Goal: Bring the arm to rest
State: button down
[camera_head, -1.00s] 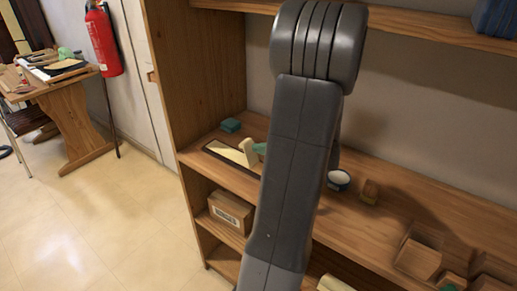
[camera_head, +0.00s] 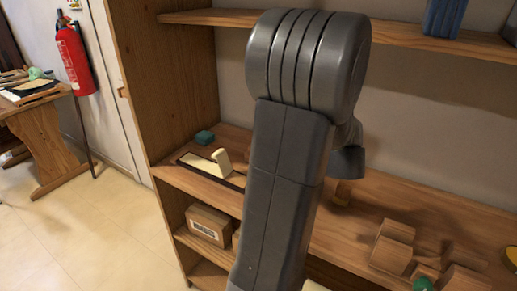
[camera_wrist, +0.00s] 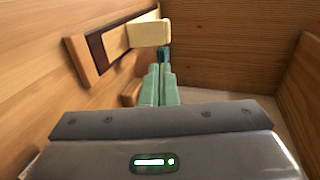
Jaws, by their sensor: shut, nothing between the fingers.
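My arm rises large through the middle of the head view, in front of a wooden shelf. My gripper (camera_wrist: 158,82) shows in the wrist view with its two green fingers together, shut and empty. In the head view the fingers are hidden behind my arm. A wooden board with a dark inlay and cream pieces (camera_head: 221,160) lies on the middle shelf, left of my arm. In the wrist view this board (camera_wrist: 84,62) is at the upper left, beyond the fingers; I cannot tell the gap between them.
On the middle shelf (camera_head: 365,232) are a teal block (camera_head: 204,137) and wooden blocks (camera_head: 391,255) to the right. A cardboard box (camera_head: 208,225) sits below. The upper shelf (camera_head: 405,29) runs behind my arm's top. A fire extinguisher (camera_head: 75,55) hangs left; the floor there is open.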

dwell(0.3)
jog(key=p, duration=0.1)
send_near(222, 156)
jog(key=shift+x, duration=0.85)
jog(key=shift+a+f, duration=0.25)
jog(key=shift+f, duration=0.1)
jog(key=x, duration=0.2)
jog(key=p+x, duration=0.1)
jog(key=x, duration=0.1)
jog(key=shift+w+r, duration=0.25)
jog(key=shift+r, duration=0.05)
jog(key=shift+s, duration=0.1)
jog(key=shift+f, duration=0.1)
